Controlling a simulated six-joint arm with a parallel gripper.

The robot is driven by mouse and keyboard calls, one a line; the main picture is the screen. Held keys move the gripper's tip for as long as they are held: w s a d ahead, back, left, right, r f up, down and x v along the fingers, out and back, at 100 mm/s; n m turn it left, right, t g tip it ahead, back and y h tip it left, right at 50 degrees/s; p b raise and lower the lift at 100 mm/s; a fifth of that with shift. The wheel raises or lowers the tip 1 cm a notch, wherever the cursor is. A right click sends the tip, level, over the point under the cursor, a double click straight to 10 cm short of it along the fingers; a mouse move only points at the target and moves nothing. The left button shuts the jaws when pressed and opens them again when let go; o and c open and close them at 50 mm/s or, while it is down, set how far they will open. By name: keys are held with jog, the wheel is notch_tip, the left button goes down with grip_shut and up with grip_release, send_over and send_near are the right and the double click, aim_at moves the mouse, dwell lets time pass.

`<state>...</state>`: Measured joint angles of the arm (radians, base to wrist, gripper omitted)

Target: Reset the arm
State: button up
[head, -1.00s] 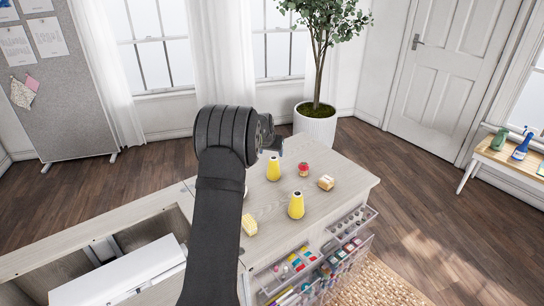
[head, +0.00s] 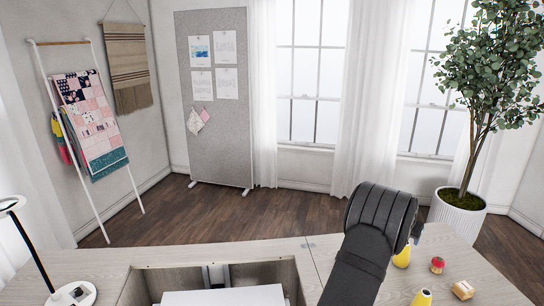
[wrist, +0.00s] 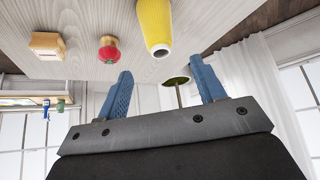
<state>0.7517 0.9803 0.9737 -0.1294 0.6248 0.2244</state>
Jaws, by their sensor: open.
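My gripper shows in the wrist view (wrist: 163,90) with its two blue fingers apart and nothing between them. In the head view my dark arm covers most of it, and only a bit of the end shows beside the yellow cone. The wrist picture looks upside down, with the tabletop along its upper part.
Near the cones are a red-topped item (head: 437,264) and a small tan block (head: 462,289). A second yellow cone (head: 422,298) is nearer. The cabinet has an open recess (head: 140,292) at left of my arm. A lamp (head: 72,294) stands at far left.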

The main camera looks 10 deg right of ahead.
jog(key=x, duration=0.9)
jog(key=shift+a+f, duration=0.1)
jog(key=shift+r, duration=1.85)
